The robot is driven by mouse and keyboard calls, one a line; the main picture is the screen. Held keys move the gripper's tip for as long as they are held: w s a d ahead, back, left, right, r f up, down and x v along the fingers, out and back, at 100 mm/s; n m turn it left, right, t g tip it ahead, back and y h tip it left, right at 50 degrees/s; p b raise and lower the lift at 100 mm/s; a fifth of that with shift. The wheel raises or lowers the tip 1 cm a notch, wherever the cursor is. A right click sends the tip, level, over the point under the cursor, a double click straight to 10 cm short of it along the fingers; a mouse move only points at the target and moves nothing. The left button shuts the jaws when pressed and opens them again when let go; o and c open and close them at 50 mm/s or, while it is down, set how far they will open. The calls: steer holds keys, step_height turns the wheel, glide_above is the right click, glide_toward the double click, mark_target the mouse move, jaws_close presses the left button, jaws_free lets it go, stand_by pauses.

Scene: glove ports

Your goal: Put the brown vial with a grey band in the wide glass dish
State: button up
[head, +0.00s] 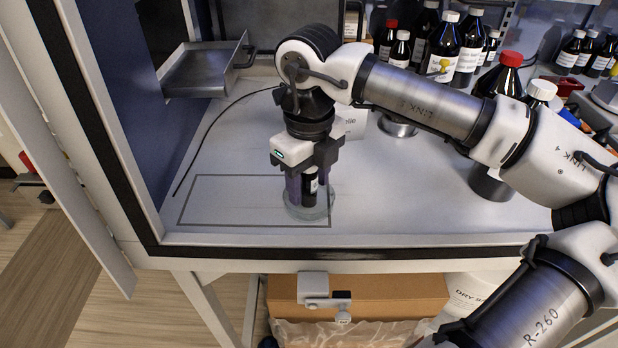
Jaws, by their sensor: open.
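The wide glass dish (322,212) sits on the pale work surface near its front edge, inside a dark rectangular outline. A dark vial (310,195) with a light label stands upright at the dish, and its lower end appears to be inside the rim. My gripper (308,188) points straight down over the dish, with its purple fingers on either side of the vial. The jaws are open, so the vial is between the fingers but not clamped. The vial's top is hidden by the gripper, and I cannot make out a grey band.
Several dark bottles (443,45) stand along the back right. A metal tray (200,72) is mounted at the back left, and a black cable (215,125) lies on the surface. The outlined area (235,200) left of the dish is clear.

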step_height(320, 180, up, 12)
steer(key=shift+r+b, duration=0.2)
steer(key=shift+b, duration=0.15)
stand_by(1.3)
